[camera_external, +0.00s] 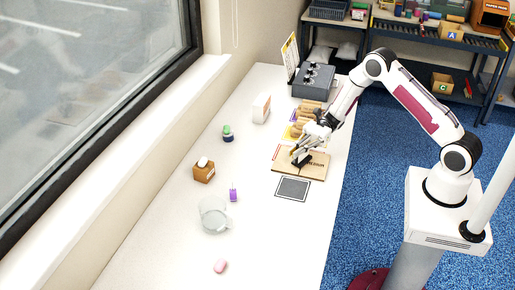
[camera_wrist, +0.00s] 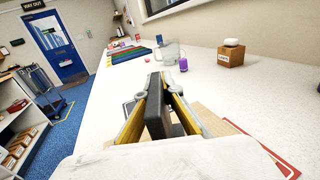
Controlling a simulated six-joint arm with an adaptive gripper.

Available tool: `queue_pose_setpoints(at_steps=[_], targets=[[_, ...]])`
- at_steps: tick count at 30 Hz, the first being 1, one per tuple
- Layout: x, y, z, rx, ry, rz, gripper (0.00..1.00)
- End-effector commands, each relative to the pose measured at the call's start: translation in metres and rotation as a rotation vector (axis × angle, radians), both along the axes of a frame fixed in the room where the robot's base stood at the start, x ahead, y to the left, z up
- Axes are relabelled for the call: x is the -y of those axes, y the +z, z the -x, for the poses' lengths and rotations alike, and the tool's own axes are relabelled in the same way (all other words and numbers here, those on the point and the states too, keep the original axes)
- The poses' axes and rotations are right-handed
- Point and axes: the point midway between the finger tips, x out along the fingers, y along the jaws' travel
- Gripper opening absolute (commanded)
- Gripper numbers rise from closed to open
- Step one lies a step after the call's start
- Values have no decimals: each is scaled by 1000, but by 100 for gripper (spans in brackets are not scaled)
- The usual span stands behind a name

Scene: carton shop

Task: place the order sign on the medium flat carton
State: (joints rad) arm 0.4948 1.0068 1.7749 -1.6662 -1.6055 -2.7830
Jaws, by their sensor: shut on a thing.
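The medium flat carton (camera_external: 284,164) is a tan flat panel with dark lettering, lying on the white table in the external view. My gripper (camera_external: 305,152) is over it and hides part of it. My gripper's yellow-edged fingers (camera_wrist: 158,112) are shut on a dark upright slab, which looks to be the order sign (camera_wrist: 156,104). In the external view the sign (camera_external: 302,161) is a small black shape low over the carton's middle. I cannot tell whether it touches the carton. A tan part of the carton (camera_wrist: 208,122) shows behind the fingers in the wrist view.
A dark square with a pale border (camera_external: 293,188) lies in front of the carton. Brown items (camera_external: 311,106) and a grey box with knobs (camera_external: 314,80) stand behind it. A glass jug (camera_external: 213,214), purple bottle (camera_external: 233,195) and wooden box (camera_external: 204,173) stand left. The table's front is mostly clear.

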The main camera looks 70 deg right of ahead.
Motion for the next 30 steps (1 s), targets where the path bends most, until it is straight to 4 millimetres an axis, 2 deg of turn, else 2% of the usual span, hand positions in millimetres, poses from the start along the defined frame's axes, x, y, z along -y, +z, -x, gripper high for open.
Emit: queue_pose_setpoints(at_steps=[12, 14, 15, 30], targets=[[0, -3, 0, 0, 0, 0, 0], [0, -3, 0, 1, 0, 0, 19], [0, -3, 0, 1, 0, 0, 23], [0, 1, 0, 1, 0, 0, 23]])
